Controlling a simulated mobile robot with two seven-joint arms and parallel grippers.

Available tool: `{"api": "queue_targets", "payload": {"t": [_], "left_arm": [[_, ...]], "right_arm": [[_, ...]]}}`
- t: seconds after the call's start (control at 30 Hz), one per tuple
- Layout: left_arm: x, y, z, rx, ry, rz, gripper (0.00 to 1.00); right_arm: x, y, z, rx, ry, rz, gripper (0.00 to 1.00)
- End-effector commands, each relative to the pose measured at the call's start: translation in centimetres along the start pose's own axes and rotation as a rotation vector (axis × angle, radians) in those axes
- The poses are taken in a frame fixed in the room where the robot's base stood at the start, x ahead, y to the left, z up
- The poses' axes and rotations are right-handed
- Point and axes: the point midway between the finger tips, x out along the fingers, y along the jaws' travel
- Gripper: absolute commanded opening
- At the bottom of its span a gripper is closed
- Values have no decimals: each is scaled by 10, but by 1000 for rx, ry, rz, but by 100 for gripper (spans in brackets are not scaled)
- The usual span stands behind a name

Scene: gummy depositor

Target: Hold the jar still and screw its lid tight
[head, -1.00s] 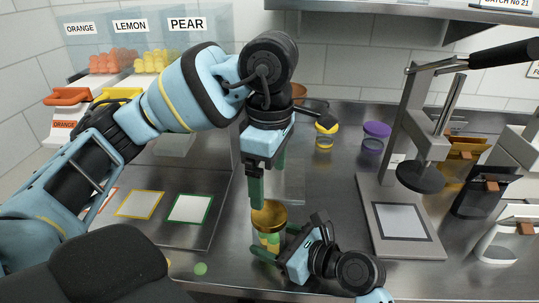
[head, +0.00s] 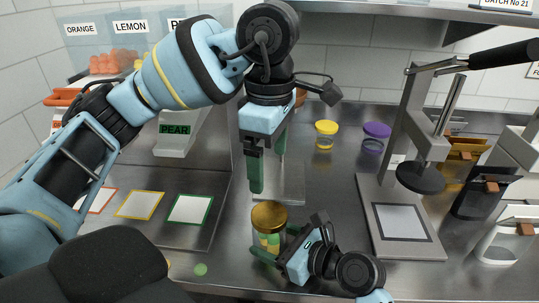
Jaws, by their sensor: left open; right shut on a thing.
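The jar (head: 266,241) stands upright on the steel counter with green and yellow pieces inside. Its gold lid (head: 269,215) sits on top; I cannot tell how tight it is. My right gripper (head: 272,254) is shut around the jar's lower body from the right, low near the counter. My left gripper (head: 268,165) points down above the lid, open and empty, with its green fingers apart from the lid.
A press with a lever (head: 419,177) stands on the right, with several pouches beside it. Coloured square mats (head: 190,209) lie on the left. A shelf crosses the top.

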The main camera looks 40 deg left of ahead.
Motion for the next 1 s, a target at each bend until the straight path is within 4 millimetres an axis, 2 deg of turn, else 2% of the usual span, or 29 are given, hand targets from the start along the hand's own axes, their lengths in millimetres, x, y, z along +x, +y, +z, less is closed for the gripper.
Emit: {"api": "queue_targets", "payload": {"t": [0.1,0.13,0.3,1.0], "left_arm": [[0,0,0,0,0,0,89],[0,0,0,0,0,0,89],[0,0,0,0,0,0,89],[-1,0,0,0,0,1,89]], "right_arm": [[0,0,0,0,0,0,54],[0,0,0,0,0,0,67],[0,0,0,0,0,0,89],[-2,0,0,0,0,0,91]]}}
